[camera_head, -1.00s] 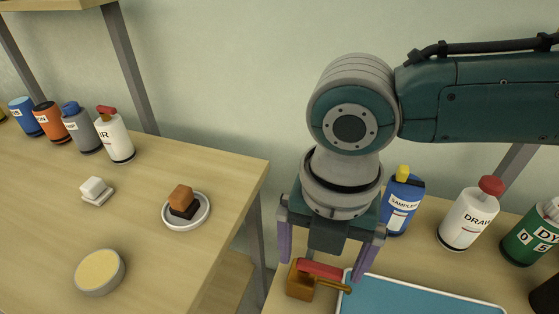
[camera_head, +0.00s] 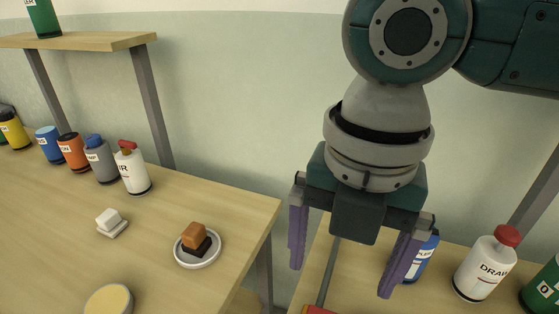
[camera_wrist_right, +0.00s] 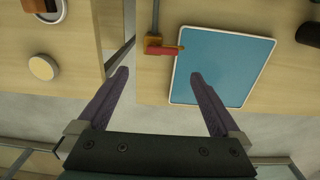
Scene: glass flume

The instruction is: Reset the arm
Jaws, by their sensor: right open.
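My right gripper (camera_head: 343,272) hangs pointing down at the right of the head view. Its two purple fingers are spread wide with nothing between them. In the right wrist view my right gripper (camera_wrist_right: 158,82) is also open and empty. Below it there is an orange block with a red handle (camera_wrist_right: 163,48), standing apart from the fingers beside a blue tray with a pale rim (camera_wrist_right: 172,88). In the head view only a bit of the red handle (camera_head: 320,310) shows at the bottom edge. My left gripper is in neither view.
On the left table stand several bottles (camera_head: 132,172), a white block (camera_head: 110,222), a plate (camera_head: 207,260) with a brown block (camera_head: 195,235), and a round yellow-topped tub (camera_head: 108,300). A white bottle with a red cap (camera_head: 484,268) stands right of my gripper. A gap separates the tables.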

